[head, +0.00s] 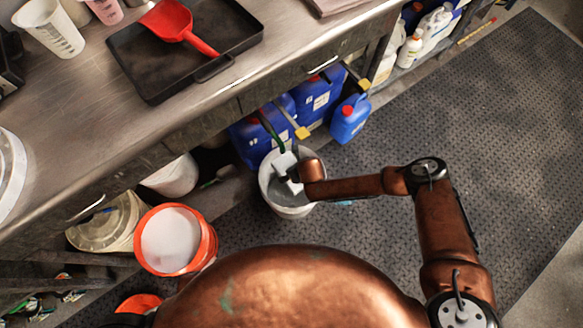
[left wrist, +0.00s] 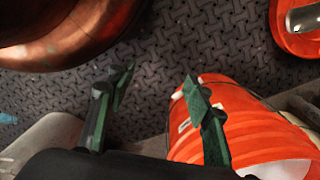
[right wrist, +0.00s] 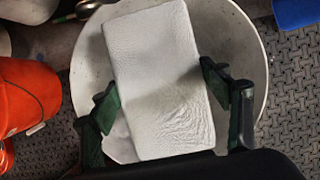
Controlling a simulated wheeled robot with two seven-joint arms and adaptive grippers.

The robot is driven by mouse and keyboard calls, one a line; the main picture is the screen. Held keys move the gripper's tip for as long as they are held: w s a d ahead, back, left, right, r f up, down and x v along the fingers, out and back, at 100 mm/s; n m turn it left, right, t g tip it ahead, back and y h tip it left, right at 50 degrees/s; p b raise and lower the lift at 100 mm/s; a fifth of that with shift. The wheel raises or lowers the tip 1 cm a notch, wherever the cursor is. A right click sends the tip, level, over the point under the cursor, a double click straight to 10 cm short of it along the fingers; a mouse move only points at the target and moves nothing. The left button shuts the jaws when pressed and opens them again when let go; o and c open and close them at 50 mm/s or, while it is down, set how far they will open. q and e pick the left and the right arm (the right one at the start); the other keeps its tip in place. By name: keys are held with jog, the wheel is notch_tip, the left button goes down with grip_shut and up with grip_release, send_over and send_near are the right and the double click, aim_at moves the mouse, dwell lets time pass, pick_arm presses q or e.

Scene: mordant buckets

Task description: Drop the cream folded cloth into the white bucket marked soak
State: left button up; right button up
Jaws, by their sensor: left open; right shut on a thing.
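The cream folded cloth (right wrist: 160,75) is a thick pale rectangle in the right wrist view. My right gripper (right wrist: 156,88) is shut on it, one finger at each long side. Behind the cloth in this view is the white bucket (right wrist: 252,62), its round rim showing on both sides. In the head view my right gripper (head: 293,178) and the cloth (head: 283,163) are over the mouth of the white bucket (head: 290,212). No marking on the bucket is readable. My left gripper (left wrist: 155,88) is open and empty in the left wrist view and outside the head view.
An orange bucket (head: 207,248) with pale contents stands left of the white one; an orange bucket (left wrist: 230,115) is close by my left gripper. Blue jugs (head: 318,97) stand behind, under the metal bench (head: 110,130). The dark textured mat (head: 390,140) at right is clear.

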notch_tip(320, 180, down, 3)
jog(key=shift+r+b, duration=0.15)
jog(key=shift+b, duration=0.65)
pick_arm(q)
notch_tip(320, 180, up, 7)
jog(key=w+d, duration=0.1)
pick_arm(e)
jog(key=shift+f, duration=0.2)
pick_arm(q)
jog(key=shift+w, duration=0.1)
pick_arm(e)
jog(key=o, duration=1.3)
jog(key=shift+c, duration=0.2)
pick_arm(q)
jog(key=shift+d+f, duration=0.1)
pick_arm(e)
notch_tip(320, 180, up, 7)
jog(key=p, duration=0.5)
jog(key=shift+r, duration=0.2)
pick_arm(q)
jog(key=shift+t, duration=0.4)
jog(key=r, duration=0.2)
jog(key=w+r, duration=0.1)
jog(key=r, duration=0.2)
jog(key=shift+w+r, duration=0.25)
jog(key=shift+r, duration=0.1)
pick_arm(e)
jog(key=shift+f, duration=0.2)
jog(key=shift+s, duration=0.15)
